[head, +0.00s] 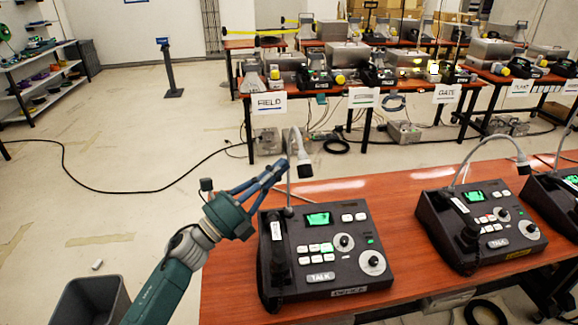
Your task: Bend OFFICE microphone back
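The OFFICE phone (322,250) is a black desk unit on the near wooden table, with a green screen, knobs, a handset on its left side and a front label that seems to read OFFICE. Its microphone (304,168) has a thin grey gooseneck that rises from the back left of the unit and curves over, so the dark head hangs down to the right. My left gripper (277,172) is at the left of the gooseneck, its dark blue fingers reaching up to it. Whether they touch or close around it is unclear. My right gripper is not in view.
A second phone (483,226) with a gooseneck microphone stands to the right, and a third is cut off at the right edge. A grey bin (92,303) stands on the floor at lower left. Tables with more equipment stand behind, across open floor.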

